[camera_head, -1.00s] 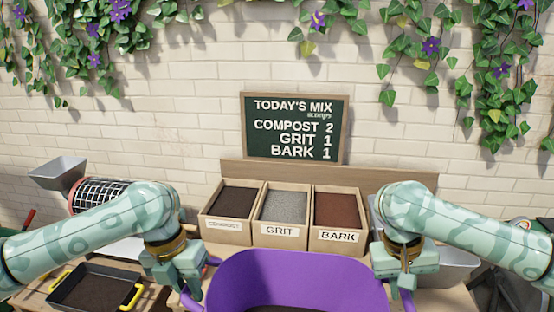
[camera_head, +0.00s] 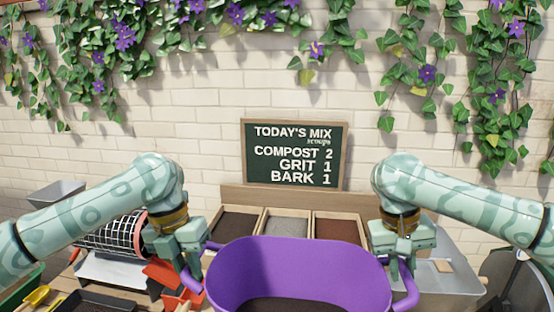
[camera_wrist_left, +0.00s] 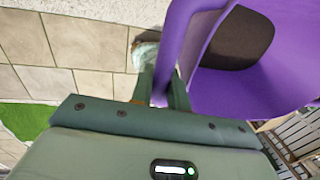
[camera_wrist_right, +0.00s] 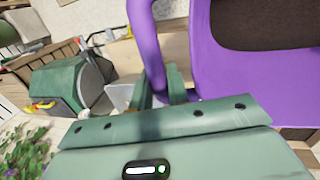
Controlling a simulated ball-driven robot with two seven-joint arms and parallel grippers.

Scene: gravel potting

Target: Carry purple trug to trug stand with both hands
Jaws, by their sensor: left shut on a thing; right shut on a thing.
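The purple trug (camera_head: 298,262) is at the bottom middle of the head view, with dark material inside. My left gripper (camera_head: 193,268) is shut on the trug's left handle. The left wrist view shows that handle (camera_wrist_left: 170,60) between the fingers (camera_wrist_left: 160,92). My right gripper (camera_head: 405,258) is shut on the right handle. The right wrist view shows that handle (camera_wrist_right: 146,45) between the fingers (camera_wrist_right: 160,92). The trug hangs between both grippers and looks about level. Its underside is hidden in the head view. I cannot make out the trug stand.
Wooden bins (camera_head: 287,222) stand behind the trug against the brick wall, below a chalkboard (camera_head: 294,155). A metal tray (camera_head: 450,272) is at the right. The left wrist view shows tiled floor (camera_wrist_left: 75,50).

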